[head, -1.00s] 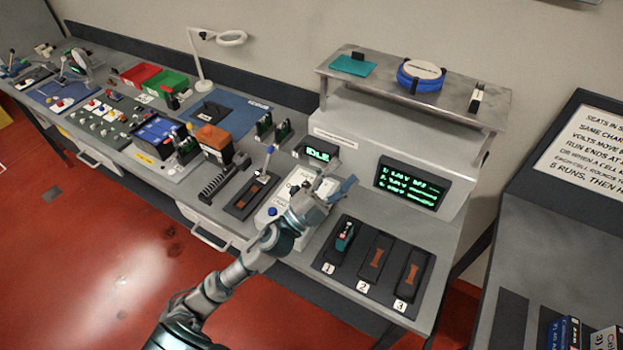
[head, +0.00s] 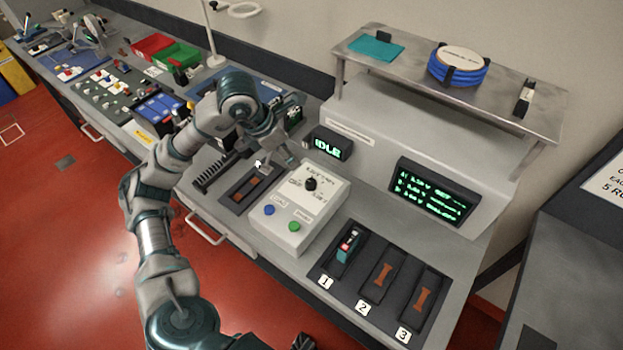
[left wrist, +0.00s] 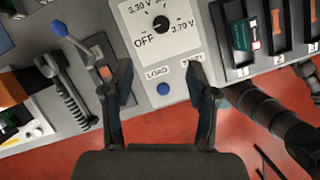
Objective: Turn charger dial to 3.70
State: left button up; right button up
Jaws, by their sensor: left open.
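The charger (head: 325,215) is a pale box on the bench with a black dial (head: 311,183) on top. The dial (left wrist: 160,23) also shows in the left wrist view, among the printed labels OFF, 3.30 V and what looks like 3.70 V. I cannot tell its exact setting. My left gripper (head: 277,150) is beside the charger, up and left of the dial in the head view. In the left wrist view my left gripper (left wrist: 161,88) is open and empty, its fingers apart below the dial. Dark parts, perhaps my right arm, show at the lower edge, too partial to read.
A blue button (head: 269,210) and a green button (head: 294,226) sit on the charger's front. An IDLE display (head: 328,147) stands behind. Slots 1, 2 and 3 lie right; a cell (head: 349,245) is in slot 1. A blue-knobbed lever (left wrist: 60,28) stands left.

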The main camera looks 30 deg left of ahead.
aim_at(310, 182)
pick_arm(q)
jog(key=b+x, duration=0.2)
jog(key=x, duration=1.4)
jog(key=shift+d+f, duration=0.1)
jog(key=shift+f, duration=0.1)
pick_arm(e)
jog(key=r, duration=0.1)
jog(key=w+r, duration=0.1)
jog(key=r, duration=0.3)
jog(key=shift+w+a+r, duration=0.1)
jog(key=shift+w+r, duration=0.15)
jog(key=shift+w, duration=0.15)
pick_arm(q)
grip_shut()
